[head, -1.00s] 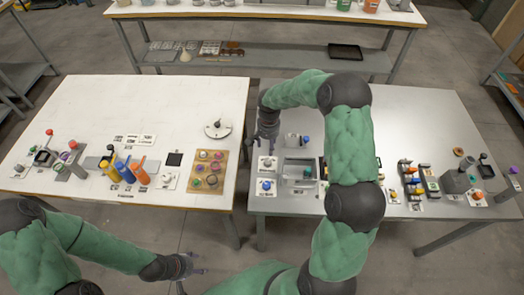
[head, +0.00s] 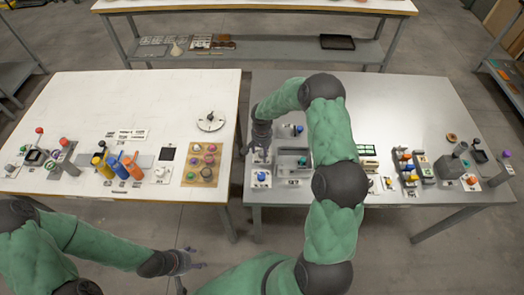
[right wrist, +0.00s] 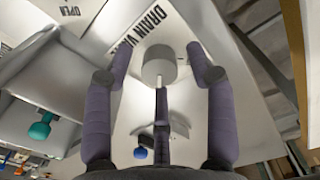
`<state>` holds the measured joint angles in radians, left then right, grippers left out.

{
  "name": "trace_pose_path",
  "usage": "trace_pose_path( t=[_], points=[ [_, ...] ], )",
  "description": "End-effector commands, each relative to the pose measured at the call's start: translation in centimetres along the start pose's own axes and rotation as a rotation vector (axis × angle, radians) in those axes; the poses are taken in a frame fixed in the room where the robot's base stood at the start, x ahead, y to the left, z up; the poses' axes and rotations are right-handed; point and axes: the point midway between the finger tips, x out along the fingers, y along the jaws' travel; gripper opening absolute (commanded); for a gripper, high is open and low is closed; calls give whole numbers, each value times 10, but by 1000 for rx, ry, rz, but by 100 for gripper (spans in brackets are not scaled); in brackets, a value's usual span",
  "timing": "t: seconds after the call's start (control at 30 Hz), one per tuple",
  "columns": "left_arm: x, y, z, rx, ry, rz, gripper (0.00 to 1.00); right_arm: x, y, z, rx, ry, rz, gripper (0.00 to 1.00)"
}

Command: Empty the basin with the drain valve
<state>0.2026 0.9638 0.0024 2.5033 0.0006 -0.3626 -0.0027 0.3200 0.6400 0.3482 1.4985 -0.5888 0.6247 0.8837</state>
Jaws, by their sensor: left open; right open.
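The grey basin (head: 291,169) sits at the left of the grey table, and its wall shows at the left of the right wrist view (right wrist: 50,82). A teal-topped part (right wrist: 40,129) stands in it. My left gripper (head: 190,262) is open and empty, in front of the tables.
A plate with a blue knob (head: 262,177) is at the grey table's near left corner. A blue-topped block (head: 299,129) stands behind the basin. Valves and blocks fill the grey table's right side. A gap separates it from the white table (head: 100,90).

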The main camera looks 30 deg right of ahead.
Motion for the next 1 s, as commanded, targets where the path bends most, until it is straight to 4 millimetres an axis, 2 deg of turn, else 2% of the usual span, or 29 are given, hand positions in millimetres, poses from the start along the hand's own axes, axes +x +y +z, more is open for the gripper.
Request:
trace_pose_path(
  t=[0.17,0.3,0.37,0.73,1.0],
  points=[
    [0,0,0,0,0,0,59,0,0,0,0,0,0,56],
    [0,0,0,0,0,0,59,0,0,0,0,0,0,17],
    [0,0,0,0,0,0,59,0,0,0,0,0,0,0],
    [1,0,0,0,0,0,59,0,0,0,-35,1,0,0],
    [5,-2,0,0,0,0,59,0,0,-1,-192,2,0,0]
  ],
)
